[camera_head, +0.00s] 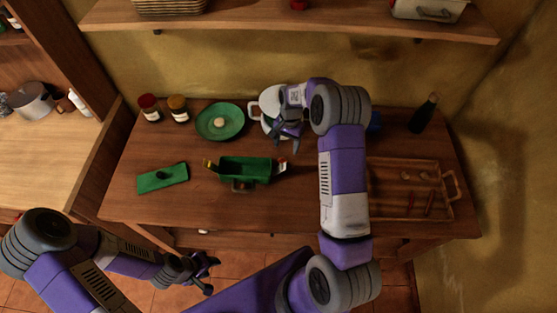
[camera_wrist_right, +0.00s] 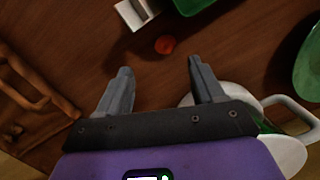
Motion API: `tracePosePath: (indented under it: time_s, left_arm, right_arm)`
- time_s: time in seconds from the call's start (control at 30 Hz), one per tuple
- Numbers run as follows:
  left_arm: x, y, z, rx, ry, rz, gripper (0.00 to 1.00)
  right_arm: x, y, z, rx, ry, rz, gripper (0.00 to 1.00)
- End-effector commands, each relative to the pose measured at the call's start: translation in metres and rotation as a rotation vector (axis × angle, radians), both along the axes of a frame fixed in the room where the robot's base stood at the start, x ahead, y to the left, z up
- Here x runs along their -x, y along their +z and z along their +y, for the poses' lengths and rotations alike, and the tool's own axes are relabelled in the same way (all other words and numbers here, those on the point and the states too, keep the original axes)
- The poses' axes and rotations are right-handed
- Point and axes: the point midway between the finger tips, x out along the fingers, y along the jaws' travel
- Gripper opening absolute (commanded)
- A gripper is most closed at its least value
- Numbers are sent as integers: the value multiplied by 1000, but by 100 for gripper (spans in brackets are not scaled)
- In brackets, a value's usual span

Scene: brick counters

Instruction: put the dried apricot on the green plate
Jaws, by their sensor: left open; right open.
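A small orange-red round piece, likely the dried apricot (camera_wrist_right: 165,44), lies on the wooden counter in the right wrist view, ahead of and between my right gripper's fingers. In the head view I cannot make it out. The green plate (camera_head: 236,122) lies at the back left of the counter with a pale round item (camera_head: 219,122) on it; its edge also shows in the right wrist view (camera_wrist_right: 309,65). My right gripper (camera_head: 286,135) is open and empty above the counter, beside a white pot. My left gripper (camera_head: 207,274) is open and empty, low in front of the counter.
The white pot (camera_head: 256,110) stands right of the plate, partly hidden by my right arm. A green container (camera_head: 245,170) is in front. Two jars (camera_head: 179,109) stand left of the plate. A green board (camera_head: 162,178), a wooden tray (camera_head: 410,164) and a dark bottle (camera_head: 423,114) are also on the counter.

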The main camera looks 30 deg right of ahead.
Motion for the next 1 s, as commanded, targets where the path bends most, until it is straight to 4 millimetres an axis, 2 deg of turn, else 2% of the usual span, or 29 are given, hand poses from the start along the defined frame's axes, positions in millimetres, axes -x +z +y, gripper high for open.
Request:
tracePosePath:
  time_s: [0.07,0.37,0.6,0.73,0.93,1.0]
  left_arm:
    - [-1,-6,0,0,0,-1,47]
    - [0,-3,0,0,0,-1,47]
    - [-1,0,0,0,-1,-1,47]
    - [-1,1,0,0,0,-1,47]
    - [0,0,0,0,0,-1,47]
    - [-1,0,0,0,0,-1,47]
  right_arm:
    - [0,-8,1,-1,0,1,67]
    - [2,-37,6,-1,1,2,67]
    - [2,-72,12,-1,2,2,67]
    - [2,-80,13,-1,1,-1,67]
    - [2,-80,13,-1,1,-1,67]
    - [2,-80,13,-1,1,-1,58]
